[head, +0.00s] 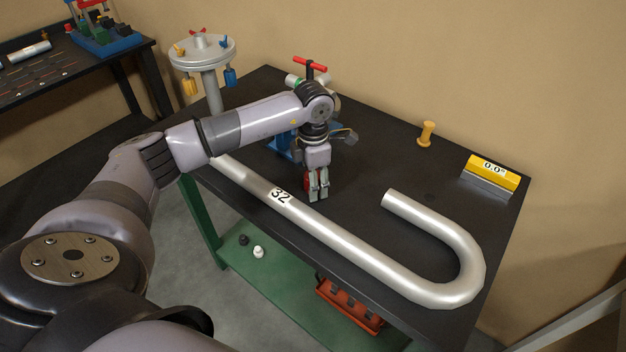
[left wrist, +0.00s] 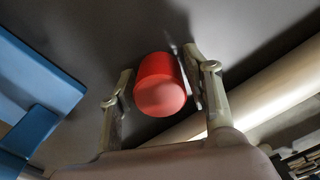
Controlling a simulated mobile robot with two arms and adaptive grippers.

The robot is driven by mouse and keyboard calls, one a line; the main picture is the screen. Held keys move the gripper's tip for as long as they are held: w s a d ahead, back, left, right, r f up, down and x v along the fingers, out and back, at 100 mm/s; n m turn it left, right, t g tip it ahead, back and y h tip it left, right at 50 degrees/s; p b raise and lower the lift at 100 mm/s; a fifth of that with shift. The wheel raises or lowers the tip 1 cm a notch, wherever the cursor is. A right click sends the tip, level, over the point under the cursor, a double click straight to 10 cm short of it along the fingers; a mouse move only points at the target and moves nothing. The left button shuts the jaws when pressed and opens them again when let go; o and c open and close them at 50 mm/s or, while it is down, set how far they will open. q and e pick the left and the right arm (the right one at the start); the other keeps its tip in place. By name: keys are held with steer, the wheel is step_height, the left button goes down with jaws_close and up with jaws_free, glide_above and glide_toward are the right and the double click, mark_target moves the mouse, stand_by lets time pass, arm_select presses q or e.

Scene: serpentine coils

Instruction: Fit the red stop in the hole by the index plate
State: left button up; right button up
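The red stop (left wrist: 160,85) is a short red cylinder between the two fingers of my left gripper (left wrist: 158,75) in the left wrist view, with its round end toward the camera. A small dark hole (head: 428,197) shows faintly in the tabletop. My right gripper is not in view.
The silver bent pipe (head: 350,242), marked 32, lies across the table in front of the gripper. A yellow peg (head: 427,134) and a yellow 0.0° display (head: 492,172) stand at the right. A blue fixture (head: 283,143) is close behind the gripper. The table between hole and gripper is clear.

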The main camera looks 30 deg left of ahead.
arm_select(q)
steer(key=shift+o, duration=1.1)
steer(key=shift+r, duration=0.2)
step_height(320, 180, up, 12)
steer(key=shift+f, duration=0.15)
